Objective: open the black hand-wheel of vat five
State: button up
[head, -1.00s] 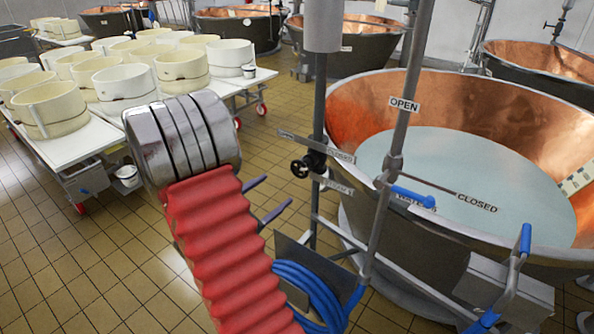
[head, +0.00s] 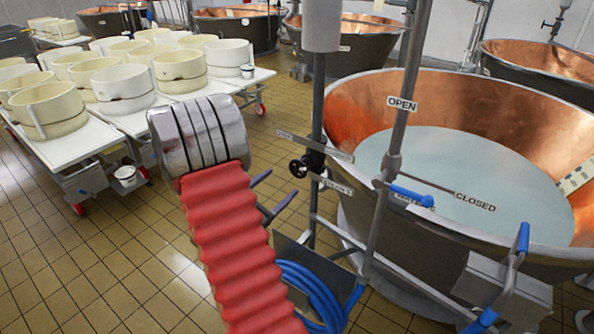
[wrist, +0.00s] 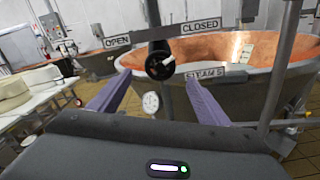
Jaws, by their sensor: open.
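The black hand-wheel (head: 300,167) sits on a vertical grey pipe beside the near copper vat (head: 350,110). In the wrist view the hand-wheel (wrist: 160,62) is a dark round knob with a light handle or pointer. A plate reading OPEN and CLOSED (wrist: 197,27) is above it, and a label reading STEAM 5 (wrist: 212,75) is at its lower right. My gripper (head: 275,193) is open and empty, with two purple fingers pointing toward the pipe. In the wrist view the fingers of my gripper (wrist: 150,88) stand apart, left and right below the wheel. They appear short of it.
A blue-handled lever (head: 412,196) and a grey post with an OPEN plate (head: 402,103) stand right of the wheel. A coiled blue hose (head: 310,295) hangs below. A white table with cream moulds (head: 125,85) is at left.

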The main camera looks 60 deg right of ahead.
aim_at(296, 170)
jog(key=d, duration=0.3)
jog(key=s+d, duration=0.1)
jog(key=d, duration=0.6)
jog(key=shift+s, duration=0.3)
jog(key=shift+a, duration=0.1)
jog(key=shift+c, duration=0.3)
jog(key=c, duration=1)
